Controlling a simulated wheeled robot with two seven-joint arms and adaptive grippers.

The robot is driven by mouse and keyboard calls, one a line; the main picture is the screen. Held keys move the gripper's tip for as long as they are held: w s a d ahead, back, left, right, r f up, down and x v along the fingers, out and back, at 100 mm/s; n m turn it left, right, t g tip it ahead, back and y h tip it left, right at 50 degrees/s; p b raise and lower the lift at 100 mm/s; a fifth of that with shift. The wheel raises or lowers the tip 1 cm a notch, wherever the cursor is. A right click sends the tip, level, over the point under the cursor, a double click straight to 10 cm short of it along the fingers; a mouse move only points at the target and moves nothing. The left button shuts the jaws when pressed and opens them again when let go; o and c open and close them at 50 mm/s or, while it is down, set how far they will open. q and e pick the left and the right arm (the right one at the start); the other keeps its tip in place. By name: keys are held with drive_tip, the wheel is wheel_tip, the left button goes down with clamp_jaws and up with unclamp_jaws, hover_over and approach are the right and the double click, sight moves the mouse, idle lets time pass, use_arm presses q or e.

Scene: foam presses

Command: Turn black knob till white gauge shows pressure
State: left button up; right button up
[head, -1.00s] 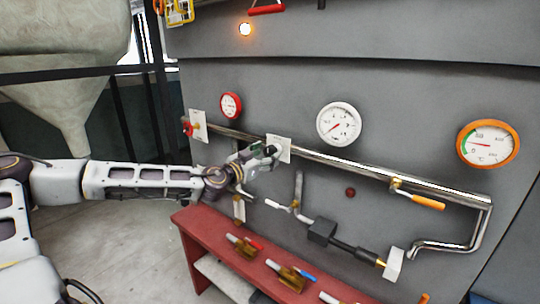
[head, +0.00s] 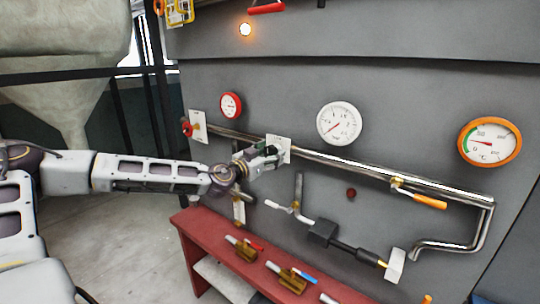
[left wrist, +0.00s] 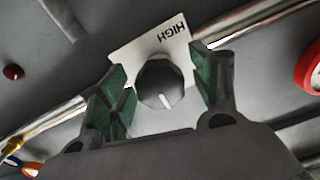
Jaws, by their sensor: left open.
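The black knob (left wrist: 160,84) sits on a white plate (left wrist: 135,47) marked HIGH in the left wrist view, with a pale mark on its face. My left gripper (left wrist: 158,72) is open, with one green-padded finger on each side of the knob; gaps show beside it. In the head view my left gripper (head: 265,157) is at the white plate on the pipe and mostly hides the knob. The white gauge (head: 339,123) hangs to the right of it, and its needle points to the lower left. My right gripper is not in view.
A red gauge (head: 231,105) and an orange-rimmed gauge (head: 490,142) flank the white one. A metal pipe (head: 345,164) runs along the wall, with an orange-handled valve (head: 430,201). A red bench (head: 215,239) with several loose valves stands below.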

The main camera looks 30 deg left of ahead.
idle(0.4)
use_arm(q)
drive_tip(key=c, duration=1)
